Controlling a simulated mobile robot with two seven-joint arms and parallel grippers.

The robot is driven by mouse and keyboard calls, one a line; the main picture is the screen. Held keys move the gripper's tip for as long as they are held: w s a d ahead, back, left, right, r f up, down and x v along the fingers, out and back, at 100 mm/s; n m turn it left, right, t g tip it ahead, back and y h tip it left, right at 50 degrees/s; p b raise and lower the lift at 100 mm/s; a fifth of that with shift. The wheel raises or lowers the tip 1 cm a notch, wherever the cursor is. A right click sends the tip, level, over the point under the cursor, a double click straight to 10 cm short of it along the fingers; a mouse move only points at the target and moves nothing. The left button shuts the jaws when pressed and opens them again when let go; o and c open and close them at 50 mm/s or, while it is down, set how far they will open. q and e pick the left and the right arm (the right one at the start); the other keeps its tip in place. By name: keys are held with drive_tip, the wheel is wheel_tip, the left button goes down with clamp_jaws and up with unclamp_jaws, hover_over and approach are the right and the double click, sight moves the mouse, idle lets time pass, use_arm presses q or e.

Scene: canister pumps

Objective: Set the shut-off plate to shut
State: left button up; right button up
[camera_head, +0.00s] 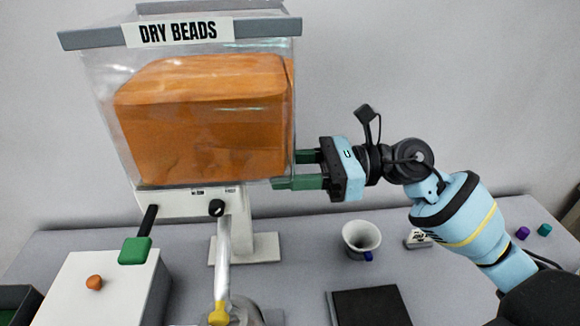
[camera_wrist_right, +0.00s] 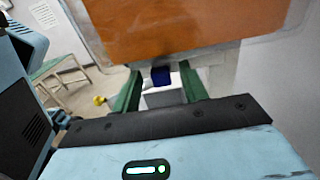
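The dispenser's clear hopper (camera_head: 205,110), labelled DRY BEADS, holds a brown-orange mass above a white body (camera_head: 185,203). Two small labels on that body are too small to read. My right gripper (camera_head: 298,170) is at the hopper's lower right side, its green fingers apart. In the right wrist view a dark blue tab (camera_wrist_right: 161,76), perhaps the shut-off plate's end, shows between the spread fingers (camera_wrist_right: 161,90), with a visible gap on each side. I cannot make out the plate itself in the head view. My left gripper is not in view.
A black lever with a green end (camera_head: 135,250) sticks out front left, near a white box (camera_head: 120,295) with an orange knob (camera_head: 95,282). A yellow-tipped spout (camera_head: 222,270) hangs in front.

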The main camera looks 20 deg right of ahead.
clamp_jaws()
drive_tip(key=x, duration=0.3)
drive_tip(key=shift+a+p, duration=0.1)
drive_tip(key=shift+p, duration=0.2)
drive_tip(key=shift+o, duration=0.3)
unclamp_jaws()
drive_tip(key=shift+w+a, duration=0.1)
drive_tip(key=shift+a, duration=0.05)
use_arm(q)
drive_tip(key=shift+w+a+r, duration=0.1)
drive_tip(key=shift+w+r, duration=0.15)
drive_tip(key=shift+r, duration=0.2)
